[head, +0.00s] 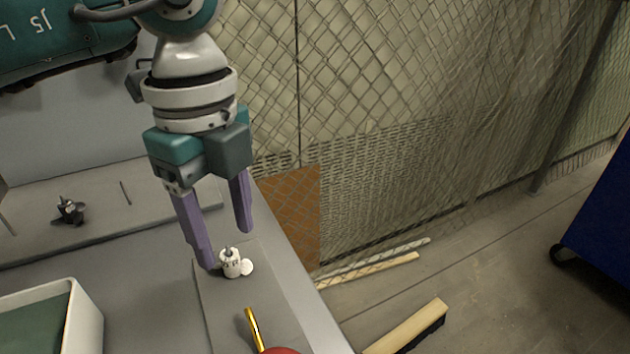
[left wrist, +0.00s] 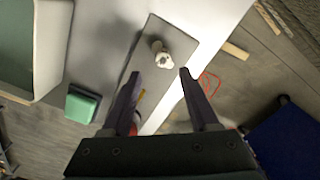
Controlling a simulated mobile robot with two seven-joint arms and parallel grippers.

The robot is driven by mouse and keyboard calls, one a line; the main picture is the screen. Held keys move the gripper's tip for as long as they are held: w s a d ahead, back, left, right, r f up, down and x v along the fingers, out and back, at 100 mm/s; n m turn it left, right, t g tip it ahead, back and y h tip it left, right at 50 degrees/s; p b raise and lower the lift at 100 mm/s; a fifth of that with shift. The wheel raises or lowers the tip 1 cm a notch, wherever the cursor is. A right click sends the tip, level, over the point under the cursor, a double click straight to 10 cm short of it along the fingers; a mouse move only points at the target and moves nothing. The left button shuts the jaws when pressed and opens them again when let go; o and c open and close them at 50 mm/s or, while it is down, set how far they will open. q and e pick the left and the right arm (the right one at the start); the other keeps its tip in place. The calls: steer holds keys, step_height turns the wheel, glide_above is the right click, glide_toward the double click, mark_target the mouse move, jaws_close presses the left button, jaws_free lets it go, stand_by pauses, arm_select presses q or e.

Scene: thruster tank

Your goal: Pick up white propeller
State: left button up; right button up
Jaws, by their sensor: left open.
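The white propeller (head: 231,263) sits on a grey mat (head: 210,307) near the table's right edge. A thin dark shaft stands up from its middle. It also shows in the left wrist view (left wrist: 162,57), beyond and between the fingertips. My left gripper (head: 228,247) is open, with its two purple fingers pointing down at the propeller. In the left wrist view the open fingers (left wrist: 160,72) frame the propeller with nothing between them. In the head view the left finger's tip is close beside the propeller; I cannot tell whether they touch. My right gripper is not in view.
A yellow-handled tool with a red end (head: 252,330) lies on the mat's near part. A white bin (head: 88,318) stands at the left. A dark propeller-like part (head: 69,210) rests on a grey strip at the back left. A chain-link fence (head: 400,120) stands beyond the table.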

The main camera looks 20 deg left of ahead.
mark_target(228, 251)
arm_select(q)
steer(key=f, duration=0.2)
steer(key=a+f, duration=0.1)
steer(key=f, duration=0.1)
steer(key=shift+w, duration=0.3)
steer(key=shift+f, duration=0.4)
steer(key=shift+c, duration=0.2)
jaws_close()
